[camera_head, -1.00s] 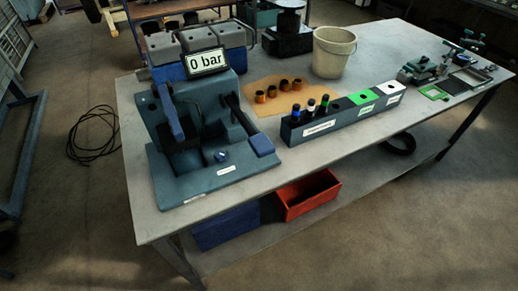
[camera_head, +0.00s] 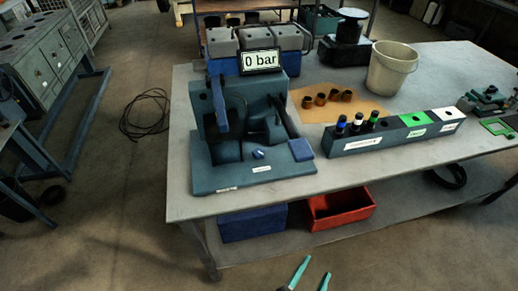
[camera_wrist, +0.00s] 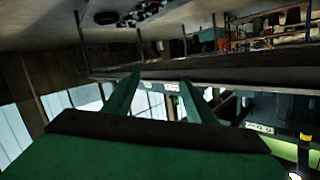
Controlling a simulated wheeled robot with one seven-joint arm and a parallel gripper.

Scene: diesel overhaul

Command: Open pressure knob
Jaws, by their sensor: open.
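The blue-grey test stand (camera_head: 213,178) stands on the near left part of the workbench, with a display (camera_head: 261,61) reading "0 bar". A small blue knob (camera_head: 258,154) sits low on its base plate, probably the pressure knob. A blue lever (camera_head: 217,100) stands at the stand's left, and a lever with a blue grip (camera_head: 301,150) is at its right. My gripper (camera_head: 317,267) is open and empty at the bottom of the head view, in front of the bench and apart from the knob. Its spread fingers show in the wrist view (camera_wrist: 160,80); I cannot make out the knob there.
A labelled rack (camera_head: 378,143) with several dark cylinders lies right of the stand. Copper-coloured sleeves (camera_head: 334,97) and a beige bucket (camera_head: 391,70) stand behind it. A red bin (camera_head: 341,208) and a blue bin (camera_head: 252,223) sit beneath the bench top.

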